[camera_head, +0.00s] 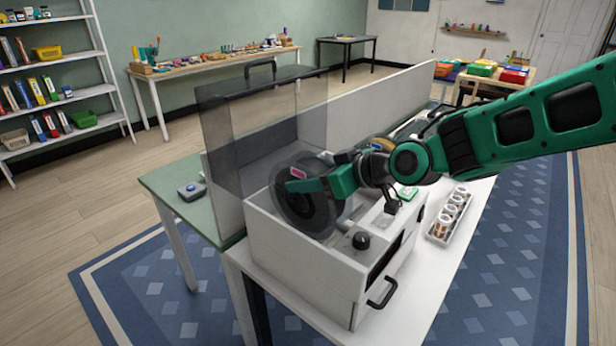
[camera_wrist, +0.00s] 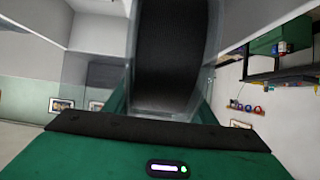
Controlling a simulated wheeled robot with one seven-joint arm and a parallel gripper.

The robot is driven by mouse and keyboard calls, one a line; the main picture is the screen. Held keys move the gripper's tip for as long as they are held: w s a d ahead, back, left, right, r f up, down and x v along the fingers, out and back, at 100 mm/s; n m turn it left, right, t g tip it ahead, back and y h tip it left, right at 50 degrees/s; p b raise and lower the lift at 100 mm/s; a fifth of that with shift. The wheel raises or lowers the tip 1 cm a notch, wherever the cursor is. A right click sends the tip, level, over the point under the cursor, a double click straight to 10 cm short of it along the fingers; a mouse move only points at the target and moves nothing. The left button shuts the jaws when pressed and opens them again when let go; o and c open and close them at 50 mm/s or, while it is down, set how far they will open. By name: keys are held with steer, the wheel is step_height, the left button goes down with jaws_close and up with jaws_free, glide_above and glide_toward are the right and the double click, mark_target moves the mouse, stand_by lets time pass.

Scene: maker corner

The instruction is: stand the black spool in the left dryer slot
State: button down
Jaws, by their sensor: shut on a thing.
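The black spool (camera_head: 292,210) has clear grey flanges and stands upright at the open white dryer (camera_head: 305,268), its lower part inside the box. My green gripper (camera_head: 318,185) reaches in from the right and is shut on the spool. In the wrist view the spool (camera_wrist: 172,60) fills the upper middle, between the green fingers. The dryer's smoky lid (camera_head: 235,125) is raised behind it. The slots inside are hidden by the front wall and the spool, so I cannot tell whether the spool rests on the bottom.
A tray of small rolls (camera_head: 450,213) lies on the white table to the right. A grey box with a blue button (camera_head: 192,190) sits on the green table at left. A long white partition (camera_head: 370,100) stands behind.

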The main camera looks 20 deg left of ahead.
steer(key=shift+r, duration=0.1)
steer(key=c, duration=0.7)
jaws_free()
steer(key=v, duration=1)
steer(key=shift+s+d, duration=0.15)
steer(key=shift+d, duration=0.25)
steer(key=s+d+f+m+h, duration=0.1)
steer(key=d+f+m+h, duration=0.2)
steer(key=d, duration=0.8)
steer(key=d+f+m+h, duration=0.2)
steer(key=d+m+h, duration=0.1)
steer(key=d, duration=0.8)
steer(key=s+d+f+m+h, duration=0.1)
steer(key=d+f+m+h, duration=0.25)
steer(key=d, duration=0.75)
steer(key=s+d+f+m+g+h, duration=0.1)
steer(key=s+d+m+g, duration=0.1)
steer(key=s+d+m, duration=0.3)
steer(key=s+d+f+m+g, duration=0.1)
steer(key=s+d+m, duration=0.4)
steer(key=s+d, duration=0.7)
steer(key=s+g, duration=0.1)
steer(key=s, duration=0.4)
steer(key=shift+s+g+h, duration=0.15)
steer(key=shift+g+h, duration=0.2)
steer(key=shift+g, duration=0.05)
